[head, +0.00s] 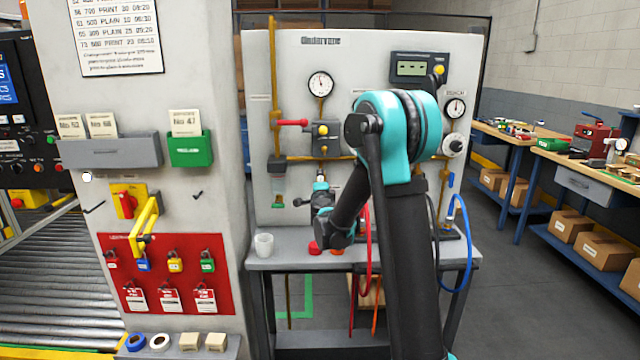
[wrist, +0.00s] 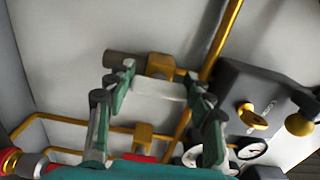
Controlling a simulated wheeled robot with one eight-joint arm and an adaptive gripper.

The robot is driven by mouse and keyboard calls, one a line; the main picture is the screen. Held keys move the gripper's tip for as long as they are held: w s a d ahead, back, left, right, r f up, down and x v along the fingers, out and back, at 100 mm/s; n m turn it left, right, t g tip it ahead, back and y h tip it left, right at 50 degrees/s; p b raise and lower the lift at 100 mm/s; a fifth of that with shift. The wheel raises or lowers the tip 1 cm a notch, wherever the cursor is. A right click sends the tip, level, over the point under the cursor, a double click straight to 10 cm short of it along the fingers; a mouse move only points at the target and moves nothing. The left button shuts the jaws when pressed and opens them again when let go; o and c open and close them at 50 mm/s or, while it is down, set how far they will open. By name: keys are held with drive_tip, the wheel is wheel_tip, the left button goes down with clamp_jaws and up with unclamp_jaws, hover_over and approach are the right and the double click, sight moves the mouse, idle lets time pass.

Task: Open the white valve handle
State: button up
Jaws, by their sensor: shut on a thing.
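The white valve handle (wrist: 160,88) is a pale bar in front of a brass valve body (wrist: 160,66) in the wrist view. My gripper (wrist: 158,92) has one finger at each end of the bar and is shut on it. In the head view my gripper (head: 321,188) is small and reaches toward the panel below the dark regulator box. I cannot make out the white handle there, as my gripper and arm cover that spot.
The panel (head: 375,65) carries brass pipes, gauges (head: 320,84) and a red valve handle (head: 291,123). Below, a white cup (head: 263,244) stands on the ledge, with red and blue hoses (head: 467,250) to the right. A dark box with a yellow knob (wrist: 254,116) is close right of my fingers.

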drive_tip(key=o, duration=1.2)
drive_tip(key=shift+c, duration=0.2)
drive_tip(key=shift+s, duration=0.15)
drive_tip(key=s, duration=1.1)
drive_tip(key=shift+s+a, duration=0.25)
drive_tip(key=shift+s, duration=0.15)
